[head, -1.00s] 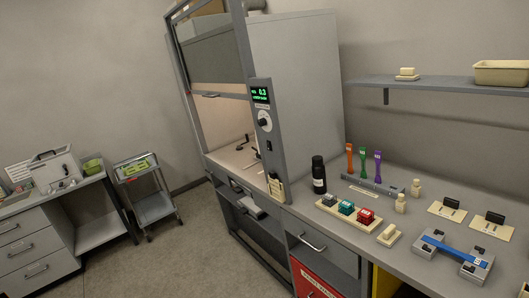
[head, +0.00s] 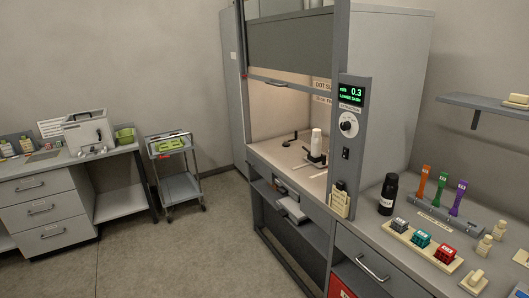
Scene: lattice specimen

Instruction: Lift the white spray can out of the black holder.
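A white can-shaped thing (head: 316,142) stands upright inside the fume hood, on its pale work surface. A small black holder (head: 315,159) is around or beside its base; at this size I cannot tell which. The hood's front is open below the raised sash, so the can is in plain sight. My gripper is not in view, and nothing shows of what it may hold.
The fume hood (head: 345,60) has a grey post with a green display at its right. A bench (head: 400,240) at right carries a black bottle (head: 388,194), coloured tools and small blocks. A cart (head: 180,187) and drawer desk (head: 40,190) stand left. Floor between is clear.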

